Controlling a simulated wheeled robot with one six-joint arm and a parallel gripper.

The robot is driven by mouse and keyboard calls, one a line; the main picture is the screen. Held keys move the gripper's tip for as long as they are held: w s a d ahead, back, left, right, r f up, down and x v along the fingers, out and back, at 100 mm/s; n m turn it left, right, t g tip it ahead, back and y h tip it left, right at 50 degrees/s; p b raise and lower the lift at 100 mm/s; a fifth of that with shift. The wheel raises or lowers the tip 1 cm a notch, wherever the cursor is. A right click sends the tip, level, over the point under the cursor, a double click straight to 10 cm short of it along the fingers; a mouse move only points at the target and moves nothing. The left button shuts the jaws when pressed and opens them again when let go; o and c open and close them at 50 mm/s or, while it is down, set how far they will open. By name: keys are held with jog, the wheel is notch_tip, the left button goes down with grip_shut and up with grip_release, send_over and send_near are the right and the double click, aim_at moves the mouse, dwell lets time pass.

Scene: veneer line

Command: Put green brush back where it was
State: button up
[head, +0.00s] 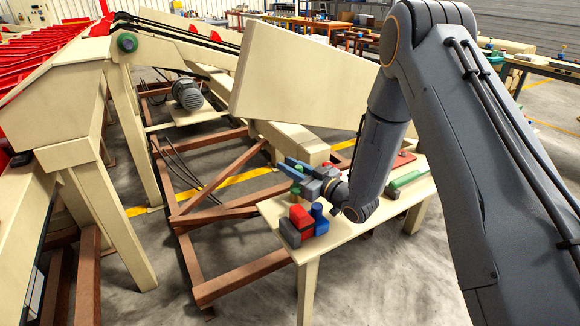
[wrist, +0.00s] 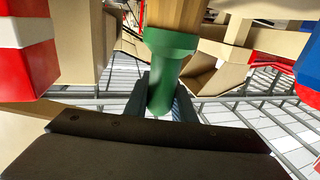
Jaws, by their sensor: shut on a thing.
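My gripper (head: 294,172) is over the left end of a pale bench, its bluish fingers pointing left. In the wrist view, its jaws (wrist: 162,105) are shut on a green, round-bodied piece with a wider collar, which I take to be the green brush (wrist: 172,65). A pale wooden part shows above the collar in that view. In the head view only a small bit of green shows at the fingers. Whether the brush's lower end touches anything is hidden.
The pale bench (head: 345,228) holds a red block (head: 301,215) and a blue piece (head: 319,220) close below my gripper. A green-handled tool (head: 405,179) and a red flat piece (head: 404,158) lie at its right. A large beige machine panel (head: 290,85) rises behind.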

jog(key=o, duration=1.1)
jog(key=shift+c, duration=0.2)
